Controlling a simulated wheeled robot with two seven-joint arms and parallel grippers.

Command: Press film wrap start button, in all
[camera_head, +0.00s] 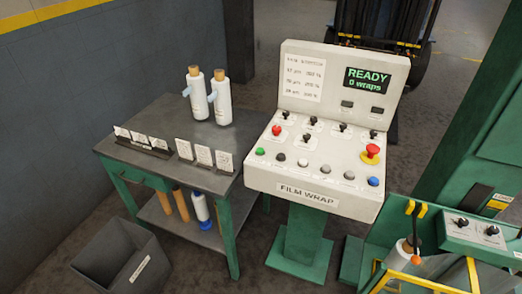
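The film wrap control panel (311,197) stands on a green pedestal in the middle of the head view, with a "FILM WRAP" plate on its front. Its display (367,79) reads "READY" and "0 wraps". The front row of buttons runs from a green button (260,151) at the left, through black, white and grey ones, to a blue button (373,182) at the right. A red mushroom button (372,150) on a yellow base sits at the right. Several black switches and a red-topped control (276,130) are behind. The button labels are too small to read. Neither gripper is in view.
A dark-topped table (160,122) at the left holds two film rolls (209,96) and small cards. A grey bin (120,262) stands on the floor in front. A green machine (465,238) with knobs and a film roll is close at the right.

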